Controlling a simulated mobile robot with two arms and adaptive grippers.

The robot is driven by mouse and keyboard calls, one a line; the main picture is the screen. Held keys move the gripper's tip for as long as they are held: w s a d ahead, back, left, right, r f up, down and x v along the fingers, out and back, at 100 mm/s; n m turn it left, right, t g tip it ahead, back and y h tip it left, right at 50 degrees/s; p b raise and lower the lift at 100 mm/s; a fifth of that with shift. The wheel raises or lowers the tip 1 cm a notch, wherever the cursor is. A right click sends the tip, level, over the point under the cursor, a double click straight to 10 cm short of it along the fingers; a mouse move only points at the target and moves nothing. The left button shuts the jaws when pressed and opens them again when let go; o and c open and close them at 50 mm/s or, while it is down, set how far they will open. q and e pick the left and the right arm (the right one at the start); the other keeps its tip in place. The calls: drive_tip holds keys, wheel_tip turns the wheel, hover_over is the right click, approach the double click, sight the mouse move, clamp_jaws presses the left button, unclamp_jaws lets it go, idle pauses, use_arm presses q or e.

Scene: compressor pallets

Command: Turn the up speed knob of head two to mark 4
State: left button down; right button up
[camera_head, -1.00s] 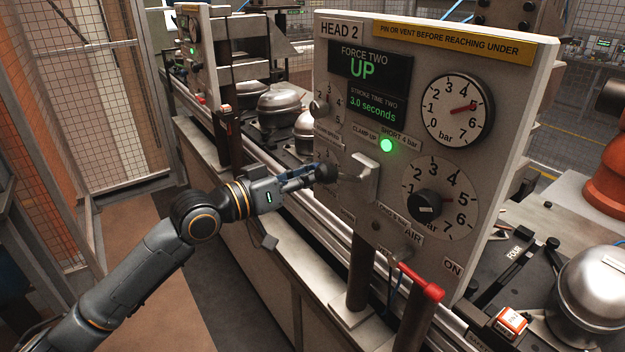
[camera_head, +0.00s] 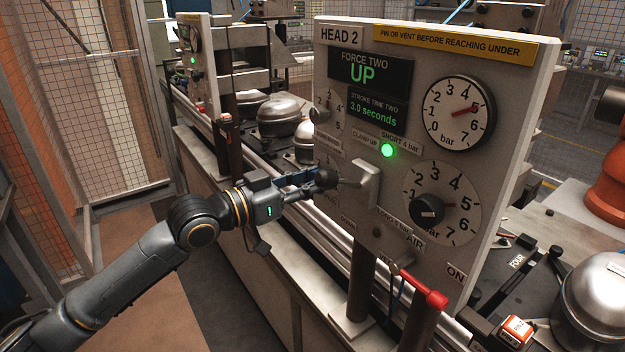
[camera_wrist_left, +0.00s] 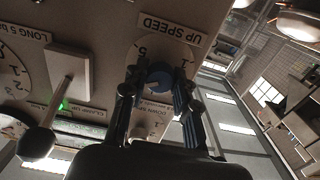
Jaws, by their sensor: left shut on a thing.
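The up speed knob (camera_wrist_left: 158,79) is a round dark blue knob on the head two panel (camera_head: 412,68). Its label UP SPEED (camera_wrist_left: 167,30) shows upside down in the left wrist view. My left gripper (camera_wrist_left: 157,88) has one finger on each side of the knob and is shut on it. In the head view the gripper (camera_head: 306,181) reaches the panel's lower left, behind the lever's black ball (camera_head: 327,177). The knob is hidden there. Part of its dial shows in the wrist view, but I cannot tell which mark the pointer meets. My right gripper is not in view.
The clamp lever's pale plate (camera_head: 367,184) stands out close beside my left gripper. The down speed knob (camera_head: 320,112) is above it. A red-handled valve (camera_head: 436,299) sticks out below the panel. Steel compressors (camera_head: 280,114) stand behind the rail.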

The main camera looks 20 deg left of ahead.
use_arm(q)
drive_tip(key=shift+f, duration=0.1)
drive_tip(key=c, duration=1)
unclamp_jaws()
drive_tip(key=shift+a, duration=0.1)
drive_tip(key=v, duration=1.1)
drive_tip(key=shift+s+a, duration=0.25)
drive_tip(key=shift+s, duration=0.1)
